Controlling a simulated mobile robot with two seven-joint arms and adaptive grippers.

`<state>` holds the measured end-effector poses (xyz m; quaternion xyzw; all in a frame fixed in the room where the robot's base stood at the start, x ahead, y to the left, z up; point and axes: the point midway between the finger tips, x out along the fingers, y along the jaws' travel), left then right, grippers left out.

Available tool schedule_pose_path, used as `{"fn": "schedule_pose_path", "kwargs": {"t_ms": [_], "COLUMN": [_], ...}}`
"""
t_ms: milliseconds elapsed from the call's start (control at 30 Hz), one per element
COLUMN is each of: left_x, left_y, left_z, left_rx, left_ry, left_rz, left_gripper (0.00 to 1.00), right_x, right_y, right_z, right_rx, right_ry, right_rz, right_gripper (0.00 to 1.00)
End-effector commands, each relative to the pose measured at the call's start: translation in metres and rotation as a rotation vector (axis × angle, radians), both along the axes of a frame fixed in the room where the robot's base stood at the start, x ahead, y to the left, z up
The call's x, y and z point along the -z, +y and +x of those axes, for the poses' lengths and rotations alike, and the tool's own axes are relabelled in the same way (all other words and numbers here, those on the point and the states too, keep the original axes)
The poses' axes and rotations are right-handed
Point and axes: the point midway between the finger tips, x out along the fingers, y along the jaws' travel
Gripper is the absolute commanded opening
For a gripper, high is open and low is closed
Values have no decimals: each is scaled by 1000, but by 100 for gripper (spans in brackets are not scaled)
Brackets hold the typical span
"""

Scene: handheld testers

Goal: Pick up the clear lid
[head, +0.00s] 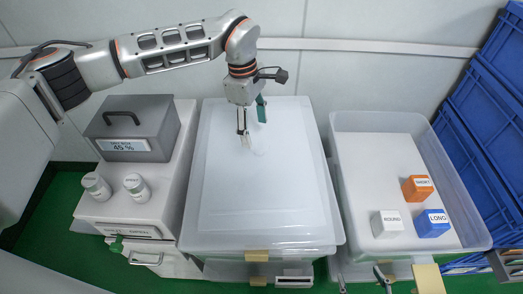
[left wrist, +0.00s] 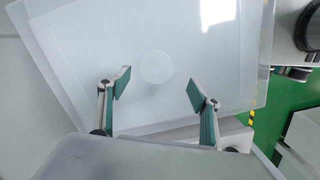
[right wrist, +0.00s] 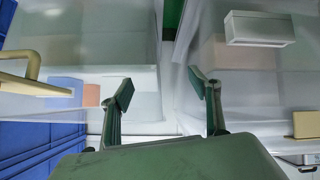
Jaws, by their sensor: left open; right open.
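The clear lid (head: 265,200) lies flat on the large translucent box in the middle. It also fills much of the left wrist view (left wrist: 100,50), where a pale round spot (left wrist: 157,67) shows on it. My left gripper (head: 252,122) is over the far part of the lid, pointing down. Its fingers are open and empty, on either side of the round spot in the left wrist view (left wrist: 157,88); I cannot tell whether the tips touch the lid. My right gripper (head: 361,280) is at the bottom edge of the head view, in front of the boxes. It is open and empty (right wrist: 161,90).
An open clear bin (head: 345,190) on the right holds orange (head: 416,188), blue (head: 432,224) and white (head: 387,225) labelled blocks. A grey case (head: 130,135) and two white jars (head: 96,186) stand on the left cabinet. Blue crates (head: 490,110) stand far right.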

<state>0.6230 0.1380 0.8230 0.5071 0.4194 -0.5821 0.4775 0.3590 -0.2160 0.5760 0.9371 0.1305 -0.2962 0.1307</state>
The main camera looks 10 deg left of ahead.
Motion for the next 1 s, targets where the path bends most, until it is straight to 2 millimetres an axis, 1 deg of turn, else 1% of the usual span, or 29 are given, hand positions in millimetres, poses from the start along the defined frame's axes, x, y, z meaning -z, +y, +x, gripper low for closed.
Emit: {"fn": "schedule_pose_path", "kwargs": {"t_ms": [100,200,367,467,567,600,700,767,967,1000], "left_x": [8,20,30,41,57,63,74,76,75,75], "left_y": [4,2,-1,-4,-9,-10,-11,-11,-11,-11], "left_z": [2,2,2,3,4,4,4,4,5,5], "left_rx": [0,0,0,0,-1,0,0,0,0,0], "left_ry": [-4,-2,-4,-1,1,2,0,-2,-6,-6], "left_rz": [16,15,15,13,12,13,12,12,12,12], "left_gripper": [64,64,64,64,64,64,64,64,64,56], "right_x": [0,3,6,10,16,17,15,13,4,3], "right_y": [0,0,0,0,0,0,0,0,1,1], "right_z": [0,-2,-4,-6,-9,-9,-8,-5,2,2], "right_rx": [-2,-2,-2,-3,-3,-4,-4,-4,-5,-4], "right_ry": [-1,2,9,13,22,24,19,13,-7,-8], "right_rz": [0,0,-1,-3,-5,-6,-5,-5,-1,-1], "right_gripper": [62,62,62,62,62,62,62,62,62,62]}}
